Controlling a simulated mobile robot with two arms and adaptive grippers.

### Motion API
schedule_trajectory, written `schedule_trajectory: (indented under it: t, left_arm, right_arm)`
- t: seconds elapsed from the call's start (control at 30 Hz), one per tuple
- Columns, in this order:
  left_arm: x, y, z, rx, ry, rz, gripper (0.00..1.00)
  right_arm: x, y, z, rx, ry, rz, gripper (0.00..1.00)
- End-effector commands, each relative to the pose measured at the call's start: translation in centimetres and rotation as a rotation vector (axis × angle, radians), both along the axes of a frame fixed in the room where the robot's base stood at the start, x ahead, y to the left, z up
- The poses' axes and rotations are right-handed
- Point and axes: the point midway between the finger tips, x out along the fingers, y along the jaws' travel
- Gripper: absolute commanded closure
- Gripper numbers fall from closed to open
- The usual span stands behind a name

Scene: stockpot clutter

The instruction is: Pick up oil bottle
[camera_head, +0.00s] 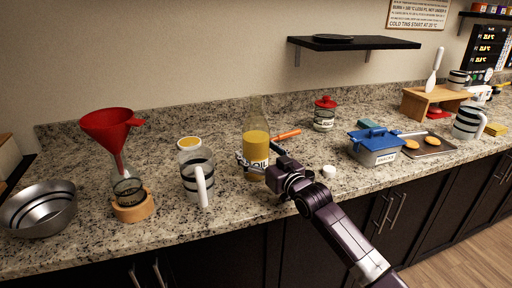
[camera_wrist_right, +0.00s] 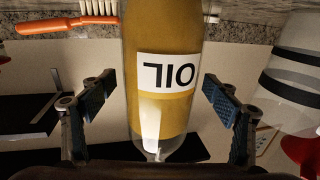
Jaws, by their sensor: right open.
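The oil bottle (camera_head: 256,143) stands upright on the granite counter in the head view, a clear bottle with yellow oil and a white label. It fills the middle of the right wrist view (camera_wrist_right: 162,105), where it appears upside down. My right gripper (camera_head: 258,165) reaches in from the lower right at the bottle's lower part. In the right wrist view its two fingers (camera_wrist_right: 162,108) are spread, one on each side of the bottle, with visible gaps between pads and glass. My left gripper is not in view.
A striped mug (camera_head: 197,175) stands close left of the bottle. An orange brush (camera_head: 287,135) lies behind it to the right. A small white cap (camera_head: 328,171) sits right of my gripper. A blue-lidded container (camera_head: 376,147) and a red funnel (camera_head: 108,128) stand farther off.

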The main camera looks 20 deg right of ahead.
Motion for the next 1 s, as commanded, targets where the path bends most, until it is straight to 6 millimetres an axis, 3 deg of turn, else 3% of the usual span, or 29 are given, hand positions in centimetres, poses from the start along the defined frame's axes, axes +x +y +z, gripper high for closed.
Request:
schedule_trajectory:
  t: [0.13, 0.37, 1.0]
  left_arm:
    - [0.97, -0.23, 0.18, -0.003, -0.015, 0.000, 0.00]
    - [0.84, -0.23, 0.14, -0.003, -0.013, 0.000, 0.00]
    - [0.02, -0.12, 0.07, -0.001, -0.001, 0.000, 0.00]
  right_arm:
    - [0.61, 0.20, -0.04, -0.001, 0.001, 0.000, 0.19]
    - [0.63, 0.20, -0.06, 0.000, 0.001, 0.000, 0.20]
    - [0.60, 0.18, -0.05, 0.000, 0.001, 0.000, 0.90]
